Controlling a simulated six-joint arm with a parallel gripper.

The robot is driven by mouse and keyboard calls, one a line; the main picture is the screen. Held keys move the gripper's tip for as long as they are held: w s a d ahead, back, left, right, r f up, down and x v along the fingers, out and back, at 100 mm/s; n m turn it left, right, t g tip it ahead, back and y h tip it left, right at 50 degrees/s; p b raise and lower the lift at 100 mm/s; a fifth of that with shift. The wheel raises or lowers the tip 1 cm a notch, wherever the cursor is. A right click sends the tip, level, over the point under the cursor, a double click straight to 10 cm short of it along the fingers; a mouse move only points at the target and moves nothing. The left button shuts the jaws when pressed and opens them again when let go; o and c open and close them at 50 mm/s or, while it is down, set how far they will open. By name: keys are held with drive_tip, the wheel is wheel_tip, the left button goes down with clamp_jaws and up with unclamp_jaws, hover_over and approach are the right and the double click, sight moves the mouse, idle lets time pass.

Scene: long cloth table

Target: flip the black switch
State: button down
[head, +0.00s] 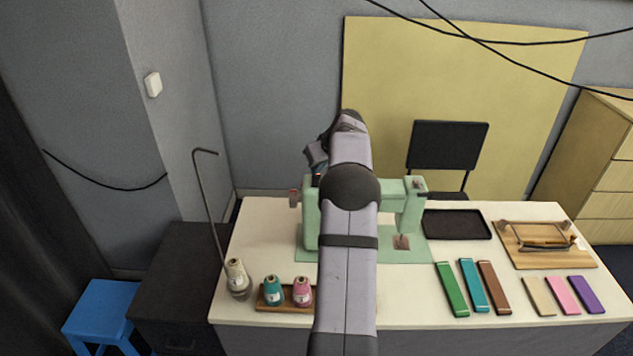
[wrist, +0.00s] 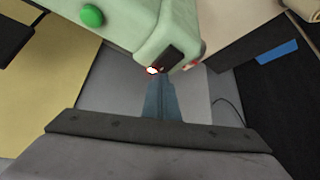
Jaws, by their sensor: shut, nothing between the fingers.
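The light green sewing machine (head: 311,212) stands on the table, partly hidden behind my arm. In the wrist view, the machine's end (wrist: 150,35) fills the top middle. A black switch (wrist: 174,58) sits on it, with a small white spot edged in red at its lower left. My gripper (wrist: 160,80) is shut and empty, with its fingertips right by the lower edge of the switch. I cannot tell whether they touch it. In the head view, my arm hides the switch and most of the gripper.
Thread cones (head: 274,291) stand at the table's front left beside a tall bent rod (head: 207,200). A black tray (head: 457,224), several coloured strips (head: 474,287) and a wooden board (head: 540,257) lie to the right. A black chair (head: 447,146) is behind the table.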

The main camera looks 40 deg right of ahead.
drive_tip(key=shift+f, duration=0.35)
drive_tip(key=shift+r, duration=0.1)
wheel_tip(320, 180, up, 7)
drive_tip(key=p, duration=0.5)
idle(0.5)
idle(0.4)
drive_tip(key=s+a+f+n+g+y+b, duration=0.1)
drive_tip(key=s+a+f+g, duration=0.15)
drive_tip(key=a, duration=1.15)
drive_tip(key=s+a+f+g+y+b, duration=0.1)
drive_tip(key=s+a+f+b, duration=0.15)
drive_tip(key=a, duration=1.15)
drive_tip(key=s+a+f+g, duration=0.1)
drive_tip(key=s+a+f, duration=0.2)
drive_tip(key=s+a, duration=0.2)
drive_tip(key=s+a+f+n+g, duration=0.1)
drive_tip(key=s+a, duration=0.4)
drive_tip(key=s, duration=0.5)
drive_tip(key=s+a+f+n+g+b, duration=0.1)
drive_tip(key=s+a+f, duration=0.3)
drive_tip(key=s+a, duration=0.2)
drive_tip(key=shift+s+f, duration=0.3)
drive_tip(key=shift+s, duration=0.95)
